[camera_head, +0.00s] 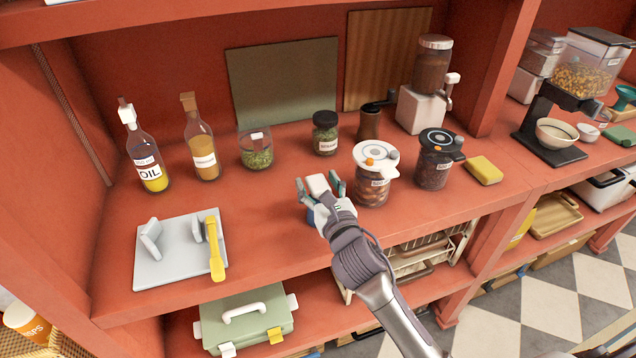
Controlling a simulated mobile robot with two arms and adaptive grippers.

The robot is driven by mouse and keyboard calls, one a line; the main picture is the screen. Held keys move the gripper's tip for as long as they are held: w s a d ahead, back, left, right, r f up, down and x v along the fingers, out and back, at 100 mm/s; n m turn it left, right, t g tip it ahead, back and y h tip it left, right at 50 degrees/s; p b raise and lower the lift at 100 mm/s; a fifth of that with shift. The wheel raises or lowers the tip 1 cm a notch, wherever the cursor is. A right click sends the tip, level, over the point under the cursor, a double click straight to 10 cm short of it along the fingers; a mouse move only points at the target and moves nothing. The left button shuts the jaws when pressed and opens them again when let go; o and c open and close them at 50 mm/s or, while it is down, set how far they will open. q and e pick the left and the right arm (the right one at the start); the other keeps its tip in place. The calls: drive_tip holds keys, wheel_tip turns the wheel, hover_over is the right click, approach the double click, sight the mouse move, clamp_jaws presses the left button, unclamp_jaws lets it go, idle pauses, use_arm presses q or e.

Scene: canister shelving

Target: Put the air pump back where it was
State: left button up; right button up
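My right gripper (319,186) is above the front part of the middle shelf board, left of the canister with the white lid (375,172). Its teal fingertips are on either side of a small white-topped object, which I take to be the air pump (317,183). It looks shut on this object. A blue part shows below, partly hidden by the gripper, so I cannot tell whether it touches the shelf. A second canister with a black lid (436,160) stands to the right. My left gripper is not in view.
An oil bottle (149,165), a brown bottle (203,155) and herb jars (256,150) stand behind to the left. A grey board with white brackets (170,264) and a yellow-handled item (215,255) lies front left. A grinder (420,108) and yellow sponge (484,169) are right.

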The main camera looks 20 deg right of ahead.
drive_tip(key=shift+r, duration=0.25)
drive_tip(key=s+b, duration=0.1)
drive_tip(key=s, duration=1.1)
drive_tip(key=shift+d+b, duration=0.25)
drive_tip(key=shift+b, duration=0.15)
drive_tip(key=shift+f, duration=0.1)
